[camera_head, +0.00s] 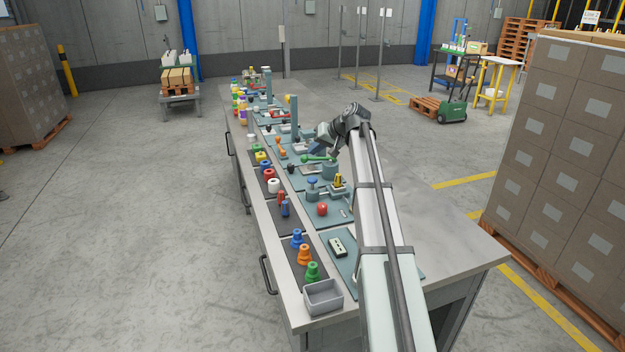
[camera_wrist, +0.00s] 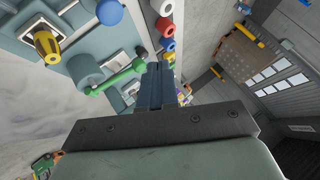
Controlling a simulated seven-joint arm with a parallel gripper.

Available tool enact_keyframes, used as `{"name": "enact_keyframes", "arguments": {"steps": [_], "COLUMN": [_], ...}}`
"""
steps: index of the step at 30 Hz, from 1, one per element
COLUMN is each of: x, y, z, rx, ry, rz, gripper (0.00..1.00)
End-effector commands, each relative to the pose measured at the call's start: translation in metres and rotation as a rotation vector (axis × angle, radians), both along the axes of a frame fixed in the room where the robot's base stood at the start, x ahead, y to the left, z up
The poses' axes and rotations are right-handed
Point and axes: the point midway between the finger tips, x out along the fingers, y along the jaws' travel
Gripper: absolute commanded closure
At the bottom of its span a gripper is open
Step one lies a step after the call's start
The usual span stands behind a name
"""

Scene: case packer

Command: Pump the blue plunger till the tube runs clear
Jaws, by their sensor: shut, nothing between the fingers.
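The blue plunger (camera_head: 312,181) stands on a round grey-green body on a teal board in the head view. A round blue knob (camera_wrist: 110,12), which looks like the same plunger, shows at the upper left of the wrist view. My gripper (camera_wrist: 158,68) is shut and empty, its blue-grey fingers together. In the head view my gripper (camera_head: 318,149) is above the bench, farther along it than the plunger and apart from it. I cannot make out the tube or whether anything runs in it.
A green crank handle (camera_head: 318,158) lies between my gripper and the plunger; it also shows beside the fingers in the wrist view (camera_wrist: 121,76). A yellow-and-black piece (camera_head: 338,181) and a red knob (camera_head: 322,209) are near the plunger. A grey bin (camera_head: 323,297) stands at the near end.

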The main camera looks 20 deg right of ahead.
Motion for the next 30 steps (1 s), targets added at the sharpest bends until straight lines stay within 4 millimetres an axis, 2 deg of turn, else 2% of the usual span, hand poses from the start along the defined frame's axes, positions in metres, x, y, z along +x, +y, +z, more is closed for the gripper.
{"name": "enact_keyframes", "arguments": {"steps": [9, 16, 21, 30], "x": [-0.001, 0.0, 0.0, 0.0], "y": [0.0, 0.0, 0.0, 0.0], "z": [-0.039, -0.062, -0.072, -0.075], "rx": [0.001, 0.0, 0.001, 0.0], "ry": [0.002, 0.002, 0.001, 0.001], "rz": [-0.001, -0.001, 0.0, 0.001], "gripper": [1.0, 1.0, 1.0, 1.0]}}
